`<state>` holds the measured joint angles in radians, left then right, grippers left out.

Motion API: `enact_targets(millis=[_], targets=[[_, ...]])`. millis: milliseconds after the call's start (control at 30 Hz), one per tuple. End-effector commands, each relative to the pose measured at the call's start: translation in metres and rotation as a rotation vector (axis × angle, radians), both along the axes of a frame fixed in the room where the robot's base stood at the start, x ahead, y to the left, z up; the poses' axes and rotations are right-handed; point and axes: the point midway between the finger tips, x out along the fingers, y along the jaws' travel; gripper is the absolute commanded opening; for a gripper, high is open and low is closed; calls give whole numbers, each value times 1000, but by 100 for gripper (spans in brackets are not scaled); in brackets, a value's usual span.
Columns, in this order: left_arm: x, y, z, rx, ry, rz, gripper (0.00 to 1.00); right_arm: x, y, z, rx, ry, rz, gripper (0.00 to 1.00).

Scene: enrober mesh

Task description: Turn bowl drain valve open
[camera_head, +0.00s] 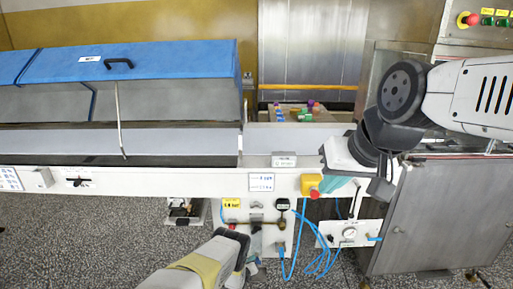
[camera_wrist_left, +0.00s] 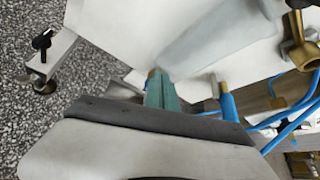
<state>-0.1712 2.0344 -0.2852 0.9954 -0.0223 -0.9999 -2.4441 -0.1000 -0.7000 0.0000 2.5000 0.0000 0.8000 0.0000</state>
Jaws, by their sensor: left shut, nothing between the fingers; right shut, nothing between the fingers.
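The panel (camera_head: 268,210) under the conveyor frame carries small fittings, including a brass fitting (camera_head: 282,226) and a red part (camera_head: 232,227). I cannot tell for sure which is the bowl drain valve. In the left wrist view a brass fitting (camera_wrist_left: 302,48) shows at the upper right, apart from my left fingers. My left gripper (camera_wrist_left: 157,84), with teal fingers, is shut and empty near a pale surface; in the head view its arm largely hides it below the panel. My right gripper (camera_head: 335,186) is shut and empty beside the yellow box with a red button (camera_head: 312,186).
Blue hoses (camera_head: 318,262) hang below the panel beside a gauge plate (camera_head: 349,235). A steel cabinet (camera_head: 430,215) stands at the right. A blue-lidded tunnel (camera_head: 140,68) covers the left conveyor. Speckled floor (camera_head: 75,235) is open at lower left.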

Motion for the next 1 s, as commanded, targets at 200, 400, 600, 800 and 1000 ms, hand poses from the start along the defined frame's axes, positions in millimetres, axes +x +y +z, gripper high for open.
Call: enact_targets(millis=[200, 400, 600, 800, 1000], targets=[[0, -7, 3, 2, 0, -3, 0, 0, 0, 0, 0, 0, 0, 0], [0, -12, 4, 0, 0, -2, 0, 0, 0, 0, 0, 0, 0, 0], [0, -14, 4, 1, 0, 0, 0, 0, 0, 0, 0, 0, 0, 0], [0, -14, 4, 0, 0, 1, 0, 0, 0, 0, 0, 0, 0, 0], [0, -14, 4, 0, 0, 1, 0, 0, 0, 0, 0, 0, 0, 0]])
